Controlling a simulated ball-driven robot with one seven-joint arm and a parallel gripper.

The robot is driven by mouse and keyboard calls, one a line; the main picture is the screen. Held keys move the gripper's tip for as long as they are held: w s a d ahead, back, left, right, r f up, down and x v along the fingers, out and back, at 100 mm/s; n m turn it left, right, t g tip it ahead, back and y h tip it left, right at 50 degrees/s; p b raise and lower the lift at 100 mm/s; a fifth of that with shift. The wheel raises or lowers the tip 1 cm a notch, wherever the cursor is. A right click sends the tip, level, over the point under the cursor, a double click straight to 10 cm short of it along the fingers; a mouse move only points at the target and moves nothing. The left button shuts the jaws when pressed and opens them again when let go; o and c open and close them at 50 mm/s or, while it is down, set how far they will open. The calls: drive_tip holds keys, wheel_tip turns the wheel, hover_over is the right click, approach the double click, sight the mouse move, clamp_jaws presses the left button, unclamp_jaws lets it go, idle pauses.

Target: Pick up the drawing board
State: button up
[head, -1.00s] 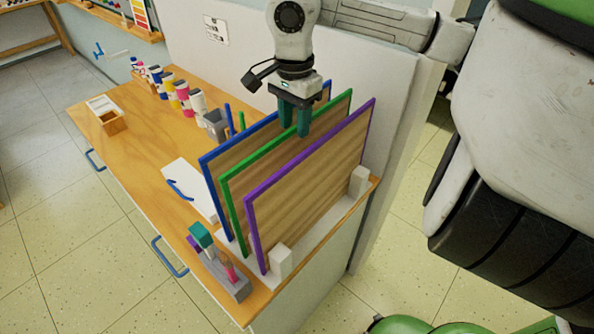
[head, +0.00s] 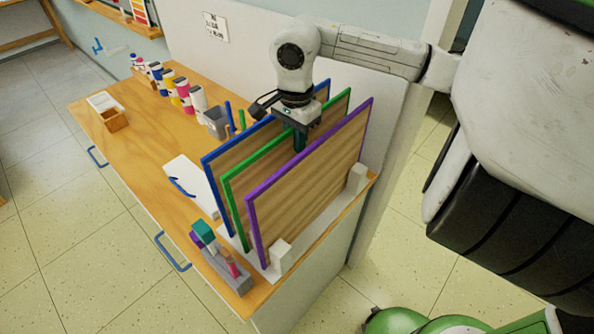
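Three wooden drawing boards stand upright in a white rack (head: 318,232) on the cabinet's near right end: a blue-edged board (head: 213,172) at the back, a green-edged board (head: 234,192) in the middle and a purple-edged board (head: 305,184) in front. My gripper (head: 293,136) points down at the top edge of the green-edged board. One teal finger shows between the green-edged and purple-edged boards. The other finger is mostly hidden, apparently on the far side of the green-edged board. I cannot tell whether the fingers press on it.
A white panel (head: 255,65) rises behind the boards. A grey holder with tools (head: 235,280) stands at the front corner, a white clipboard (head: 190,183) to the left. Paint bottles (head: 184,95), a grey cup (head: 216,123) and a small wooden box (head: 113,120) stand farther back.

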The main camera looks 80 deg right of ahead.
clamp_jaws()
idle(0.4)
drive_tip(key=shift+r, duration=0.15)
idle(0.7)
wheel_tip(320, 180, up, 28)
drive_tip(key=b, duration=0.4)
drive_tip(key=shift+b, duration=0.35)
idle(0.3)
